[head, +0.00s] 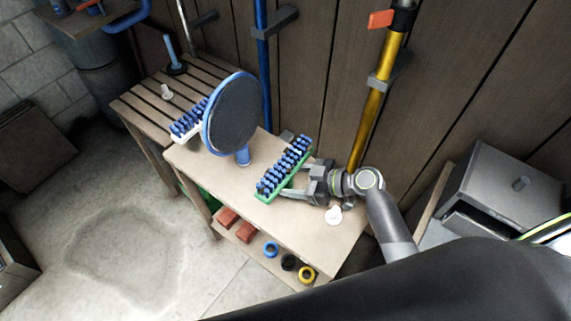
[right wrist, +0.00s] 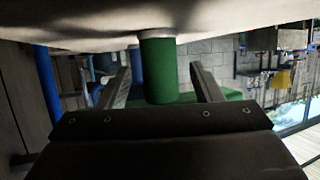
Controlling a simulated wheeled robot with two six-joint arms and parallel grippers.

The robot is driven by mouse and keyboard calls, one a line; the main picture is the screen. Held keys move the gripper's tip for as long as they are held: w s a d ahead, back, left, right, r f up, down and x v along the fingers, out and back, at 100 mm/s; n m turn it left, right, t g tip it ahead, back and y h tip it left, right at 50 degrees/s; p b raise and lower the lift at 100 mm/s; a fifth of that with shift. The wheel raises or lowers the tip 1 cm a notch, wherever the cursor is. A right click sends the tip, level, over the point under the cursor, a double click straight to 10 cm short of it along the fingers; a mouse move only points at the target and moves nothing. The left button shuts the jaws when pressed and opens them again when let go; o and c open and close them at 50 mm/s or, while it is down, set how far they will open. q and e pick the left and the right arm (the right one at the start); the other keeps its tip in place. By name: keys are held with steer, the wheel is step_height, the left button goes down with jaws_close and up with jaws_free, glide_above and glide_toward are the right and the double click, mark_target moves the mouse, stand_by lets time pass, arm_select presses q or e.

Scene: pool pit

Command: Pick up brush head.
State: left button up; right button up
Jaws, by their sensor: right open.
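A green brush head (head: 268,196) with blue bristles facing up lies on the wooden bench (head: 215,181). My right gripper (head: 297,181) comes in from the right, low over the bench top, with its fingers reaching to the brush head. In the right wrist view a green round socket (right wrist: 158,72) stands between the two spread fingers (right wrist: 162,84), with room on both sides. The gripper is open and not clamped on it. Part of the brush head is hidden behind the fingers and palm. My left gripper is not in view.
A round blue-rimmed pad (head: 232,113) stands left of the brush head, and a white brush (head: 188,119) with blue bristles beyond it. A small white piece (head: 333,215) lies by my right gripper. Blue (head: 262,65) and yellow (head: 378,95) poles stand along the wall behind.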

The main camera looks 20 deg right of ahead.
mark_target(293, 163)
steer(key=shift+w+a+f, duration=0.1)
steer(key=shift+w+a, duration=0.05)
steer(key=shift+a, duration=0.05)
steer(key=c, duration=1.2)
step_height(293, 163, up, 10)
steer(key=shift+r, duration=0.1)
steer(key=shift+c, duration=0.2)
steer(key=shift+b, duration=0.3)
steer(key=shift+d, duration=0.1)
